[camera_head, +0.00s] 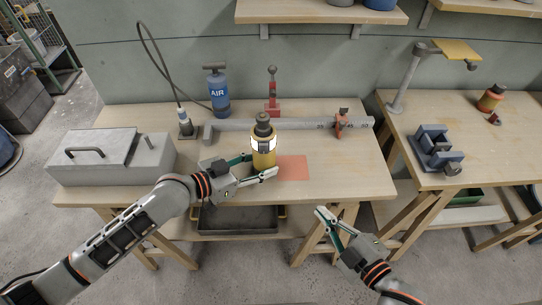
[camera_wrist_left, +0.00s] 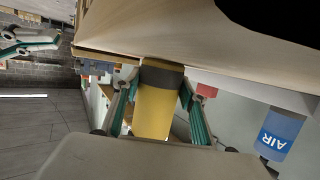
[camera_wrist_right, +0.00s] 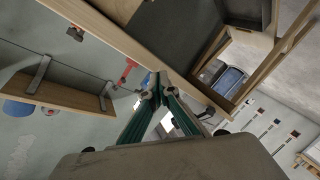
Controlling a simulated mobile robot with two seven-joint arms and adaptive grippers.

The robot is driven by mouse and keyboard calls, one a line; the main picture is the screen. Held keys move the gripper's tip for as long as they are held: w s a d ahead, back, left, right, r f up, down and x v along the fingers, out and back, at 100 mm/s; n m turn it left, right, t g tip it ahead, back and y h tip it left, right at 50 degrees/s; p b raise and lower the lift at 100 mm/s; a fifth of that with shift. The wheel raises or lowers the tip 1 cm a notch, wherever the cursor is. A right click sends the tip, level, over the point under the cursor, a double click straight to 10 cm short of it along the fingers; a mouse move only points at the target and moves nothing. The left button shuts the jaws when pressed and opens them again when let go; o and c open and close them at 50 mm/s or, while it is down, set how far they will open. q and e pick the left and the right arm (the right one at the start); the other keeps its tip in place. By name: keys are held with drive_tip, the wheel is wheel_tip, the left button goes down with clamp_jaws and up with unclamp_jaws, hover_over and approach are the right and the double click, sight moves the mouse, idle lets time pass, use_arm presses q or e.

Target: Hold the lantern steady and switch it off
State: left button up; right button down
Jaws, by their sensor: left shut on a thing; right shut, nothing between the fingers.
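The lantern (camera_head: 263,157) is a yellow cylinder with a dark top and a pale window band. It stands upright at the table's front, left of an orange mat (camera_head: 293,168). My left gripper (camera_head: 259,167) is shut on the lantern's lower body; in the left wrist view the yellow body (camera_wrist_left: 154,110) sits between the two fingers. My right gripper (camera_head: 327,219) is shut and empty, in front of the table and below its top, apart from the lantern. In the right wrist view its fingertips (camera_wrist_right: 160,86) meet. The switch cannot be made out.
A grey toolbox (camera_head: 112,158) stands at the table's left. Behind the lantern are a blue AIR bottle (camera_head: 218,92), a long grey beam (camera_head: 290,124) and a red stand (camera_head: 272,95). A second table at right holds a blue vise (camera_head: 434,147). The table's right front is clear.

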drive_tip(key=s+a+r+n+y, duration=0.1)
drive_tip(key=a+r+n+y, duration=0.2)
drive_tip(key=r+n, duration=0.3)
drive_tip(key=s+a+r+n+y, duration=0.2)
drive_tip(key=a+r+n+y, duration=0.1)
drive_tip(key=r+n, duration=0.3)
drive_tip(key=shift+a+r+n+y, duration=0.15)
drive_tip(key=shift+r+n+y, duration=0.15)
drive_tip(key=shift+r, duration=0.05)
approach(264, 149)
drive_tip(key=w+a+r, duration=0.1)
drive_tip(key=w+a, duration=0.2)
drive_tip(key=a, duration=0.2)
drive_tip(key=shift+w+a+r, duration=0.15)
drive_tip(key=shift+w, duration=0.4)
